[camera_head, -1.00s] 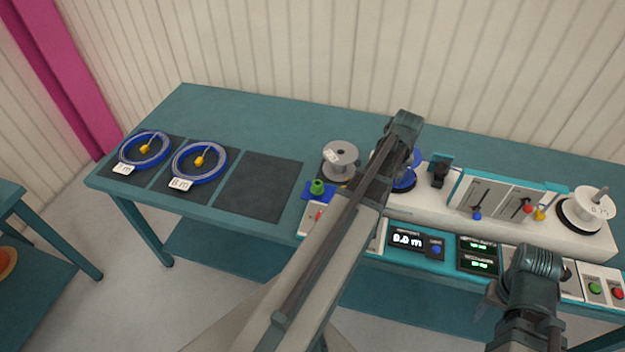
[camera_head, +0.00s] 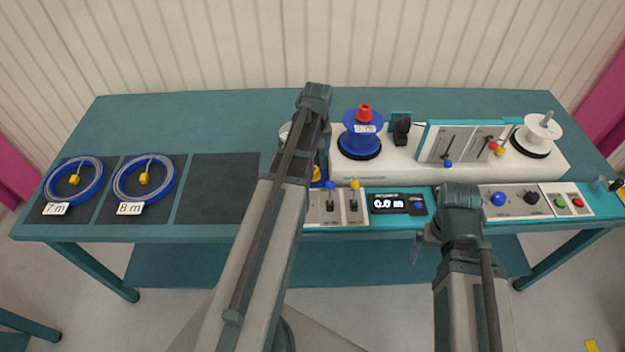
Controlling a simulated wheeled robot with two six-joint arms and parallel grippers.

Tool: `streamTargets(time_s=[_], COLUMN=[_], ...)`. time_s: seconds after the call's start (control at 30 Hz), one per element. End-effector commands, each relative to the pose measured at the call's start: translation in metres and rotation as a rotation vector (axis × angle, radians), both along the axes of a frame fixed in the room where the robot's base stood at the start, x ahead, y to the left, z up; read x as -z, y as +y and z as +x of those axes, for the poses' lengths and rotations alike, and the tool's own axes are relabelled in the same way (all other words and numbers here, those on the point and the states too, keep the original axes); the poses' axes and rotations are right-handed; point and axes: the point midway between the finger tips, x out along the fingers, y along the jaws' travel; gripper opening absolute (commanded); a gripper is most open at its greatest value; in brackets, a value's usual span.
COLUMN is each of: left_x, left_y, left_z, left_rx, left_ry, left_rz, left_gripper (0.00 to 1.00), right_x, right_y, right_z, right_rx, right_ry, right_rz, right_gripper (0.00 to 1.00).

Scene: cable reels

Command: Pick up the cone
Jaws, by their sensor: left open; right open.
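A small red cone-like piece (camera_head: 364,113) sits upright on top of the blue reel (camera_head: 361,138), on the white machine right of my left arm. I take this piece for the cone. My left gripper (camera_head: 323,166) is mostly hidden behind its own arm, left of the blue reel and apart from the red piece. My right gripper (camera_head: 419,246) shows only a small part beside its arm, in front of the control panel. I see nothing held in either gripper.
The white machine (camera_head: 400,167) carries a lever panel (camera_head: 465,143) and a white reel (camera_head: 537,133). A control panel (camera_head: 522,201) runs along the front. Two blue cable coils lie on dark mats at the left; a third mat (camera_head: 215,188) is bare. The table's back left is clear.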

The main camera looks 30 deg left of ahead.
Motion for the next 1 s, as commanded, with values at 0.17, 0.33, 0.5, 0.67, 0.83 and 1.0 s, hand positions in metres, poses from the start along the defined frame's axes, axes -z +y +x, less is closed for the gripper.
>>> streamTargets(time_s=[0.17,0.33,0.5,0.67,0.83,1.0], left_x=[0.032,0.041,0.04,0.049,0.07,0.089], left_y=[0.002,0.003,0.003,0.003,0.004,0.005], left_z=[0.002,0.003,0.003,0.002,0.0,0.001], left_rx=[0.0,0.0,0.0,0.0,0.0,0.0], left_ry=[0.0,0.0,0.0,0.0,0.0,0.0], left_rz=[0.0,0.0,0.0,0.0,0.0,0.0], left_gripper=[0.77,0.77,0.77,0.77,0.77,0.77], right_x=[0.032,0.041,0.04,0.049,0.07,0.089], right_y=[0.0,0.0,0.0,0.0,0.0,0.0], right_z=[0.0,0.0,0.0,0.0,0.0,0.0], right_rx=[0.0,0.0,0.0,0.0,0.0,0.0], right_ry=[0.0,0.0,0.0,0.0,0.0,0.0], right_rz=[0.0,0.0,0.0,0.0,0.0,0.0], right_gripper=[1.0,1.0,1.0,1.0,1.0,1.0])
